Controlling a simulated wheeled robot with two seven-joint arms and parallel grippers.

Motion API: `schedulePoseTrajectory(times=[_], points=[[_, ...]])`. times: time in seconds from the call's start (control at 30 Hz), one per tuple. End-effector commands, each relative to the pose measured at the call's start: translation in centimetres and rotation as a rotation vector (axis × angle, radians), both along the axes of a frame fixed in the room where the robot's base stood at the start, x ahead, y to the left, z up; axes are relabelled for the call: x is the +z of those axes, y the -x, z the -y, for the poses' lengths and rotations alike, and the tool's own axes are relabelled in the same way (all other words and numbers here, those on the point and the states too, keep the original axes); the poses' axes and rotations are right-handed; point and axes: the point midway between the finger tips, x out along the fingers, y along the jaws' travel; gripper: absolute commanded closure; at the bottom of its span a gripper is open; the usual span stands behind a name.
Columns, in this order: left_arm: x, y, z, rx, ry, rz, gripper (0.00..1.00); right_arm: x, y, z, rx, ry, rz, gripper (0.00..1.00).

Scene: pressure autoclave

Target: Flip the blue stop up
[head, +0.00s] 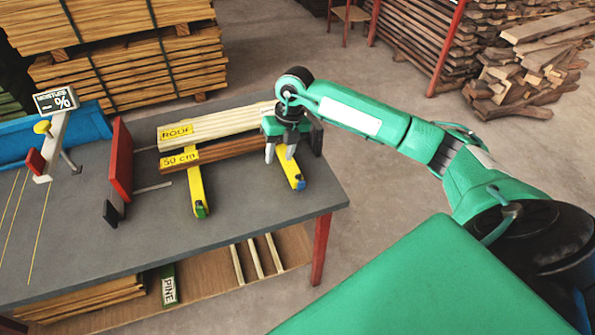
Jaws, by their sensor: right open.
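A small blue stop (299,183) sits at the near end of the right yellow bar (290,168) on the grey workbench. It looks low, flush with the bar's end; its exact tilt is too small to tell. My right gripper (280,156) points down, open, just behind the blue stop and over the right end of the boards. I see no contact with the stop. My left gripper is not in view.
Pale boards labelled ROOF (220,125) and a brown board labelled 50 cm (230,148) lie across the yellow bars. A red upright plate (121,160) and a display (56,100) stand at left. The bench's front right corner is clear.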

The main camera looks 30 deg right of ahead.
Motion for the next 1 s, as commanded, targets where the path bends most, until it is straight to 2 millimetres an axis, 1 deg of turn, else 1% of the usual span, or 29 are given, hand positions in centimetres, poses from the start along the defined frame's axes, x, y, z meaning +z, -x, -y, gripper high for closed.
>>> schedulePoseTrajectory(times=[0.03, 0.1, 0.13, 0.2, 0.27, 0.37, 0.47, 0.8, 0.9, 1.0], points=[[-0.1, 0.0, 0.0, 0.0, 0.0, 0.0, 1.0, 0.6, -0.2, 2.0, -0.022, 0.076, -0.008, 0.59], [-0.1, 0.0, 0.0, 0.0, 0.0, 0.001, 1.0, 1.3, -0.1, 4.0, -0.049, 0.155, -0.022, 0.59], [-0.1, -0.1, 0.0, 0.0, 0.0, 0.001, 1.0, 1.5, -0.1, 4.6, -0.058, 0.179, -0.028, 0.59], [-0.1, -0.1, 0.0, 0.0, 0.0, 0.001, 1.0, 1.8, 0.0, 5.6, -0.072, 0.218, -0.036, 0.59], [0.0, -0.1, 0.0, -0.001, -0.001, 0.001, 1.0, 1.8, 0.0, 5.9, -0.078, 0.232, -0.039, 0.59], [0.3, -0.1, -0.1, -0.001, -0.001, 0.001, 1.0, 1.0, 0.0, 6.0, -0.08, 0.237, -0.044, 0.59], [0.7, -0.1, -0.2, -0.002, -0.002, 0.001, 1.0, -0.5, 0.1, 5.9, -0.08, 0.234, -0.045, 0.59], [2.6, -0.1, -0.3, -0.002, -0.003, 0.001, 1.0, -7.7, 0.1, 5.8, -0.078, 0.23, -0.044, 0.59], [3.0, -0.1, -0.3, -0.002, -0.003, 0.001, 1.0, -9.4, 0.1, 5.8, -0.078, 0.232, -0.043, 0.59], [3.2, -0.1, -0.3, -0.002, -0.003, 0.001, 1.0, -10.6, 0.0, 5.8, -0.077, 0.231, -0.042, 0.59]])
